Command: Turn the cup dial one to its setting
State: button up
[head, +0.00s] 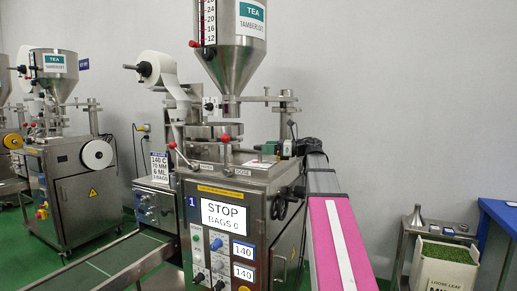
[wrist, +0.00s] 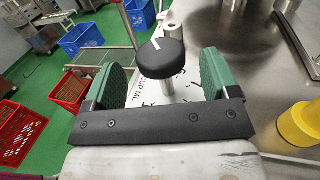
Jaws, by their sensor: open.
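The cup dial (wrist: 161,58) is a round black knob with a white pointer line on top, on a pale post. Lettering that seems to read "CUP ML" lies beside the post on the steel top; its scale marks are largely hidden. In the wrist view my gripper (wrist: 163,78) is open, with one green finger pad on each side of the knob. Gaps show between knob and pads, with the knob toward the far ends of the pads. In the head view the gripper's green pads (head: 287,148) show small at the machine's right top edge; the dial cannot be made out there.
The packing machine (head: 222,220) has a screen (head: 224,217) reading "STOP" and "BAGS 0". A card (head: 159,165) left of it appears to list 140 C, 70 MM, 6 ML and 3 BAGS. A yellow part (wrist: 300,124) stands right of my gripper. Red crates (wrist: 20,132) lie below left.

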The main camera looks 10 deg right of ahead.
aim_at(259, 147)
jog(key=shift+x, duration=2.15)
jog(key=c, duration=0.9)
